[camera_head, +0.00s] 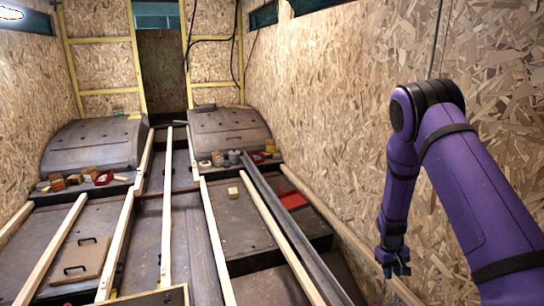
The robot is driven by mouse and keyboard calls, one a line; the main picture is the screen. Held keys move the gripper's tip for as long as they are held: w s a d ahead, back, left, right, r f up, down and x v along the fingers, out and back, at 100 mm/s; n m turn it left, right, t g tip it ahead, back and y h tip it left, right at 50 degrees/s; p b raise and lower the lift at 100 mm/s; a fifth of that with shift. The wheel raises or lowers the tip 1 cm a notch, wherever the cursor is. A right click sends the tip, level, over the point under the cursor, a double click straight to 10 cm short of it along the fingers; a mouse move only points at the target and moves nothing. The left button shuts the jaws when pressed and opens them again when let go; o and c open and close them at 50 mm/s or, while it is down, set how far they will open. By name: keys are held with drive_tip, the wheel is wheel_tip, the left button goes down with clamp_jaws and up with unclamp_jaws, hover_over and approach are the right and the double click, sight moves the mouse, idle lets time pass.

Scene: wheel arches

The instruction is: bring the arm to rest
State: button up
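My purple arm comes in from the right edge, bends at a black elbow and hangs down beside the right chipboard wall. My gripper (394,267) is at its lower end, pointing down, to the right of the wooden beams. The gripper is small and dark in this view, and whether its fingers are open or shut is unclear. I see nothing held in it.
Two grey wheel arches, left (95,146) and right (215,133), stand at the back with small boxes and jars before them. Long pale beams (167,210) run along the floor. A small wooden block (233,192) lies between beams. The chipboard wall (320,90) is close to my arm.

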drive_tip(key=s+a+r+t+y, duration=0.1)
drive_tip(key=s+a+r, duration=0.15)
drive_tip(key=r, duration=0.85)
drive_tip(key=s+a+r+m+t, duration=0.1)
drive_tip(key=s+r, duration=0.2)
drive_tip(key=r, duration=0.8)
drive_tip(key=s+a+r+t+y, duration=0.1)
drive_tip(key=s+a+r, duration=0.15)
drive_tip(key=r, duration=0.85)
drive_tip(key=s+a+r+t, duration=0.1)
drive_tip(key=s+r, duration=0.5)
drive_tip(key=s, duration=0.7)
drive_tip(key=s+a+r+t, duration=0.1)
drive_tip(key=s+r+t, duration=0.1)
drive_tip(key=s+r, duration=0.5)
drive_tip(key=s, duration=0.5)
drive_tip(key=shift+s+a+r+m+t, duration=0.15)
drive_tip(key=shift+s+a+m+t, duration=0.15)
drive_tip(key=shift+s, duration=0.05)
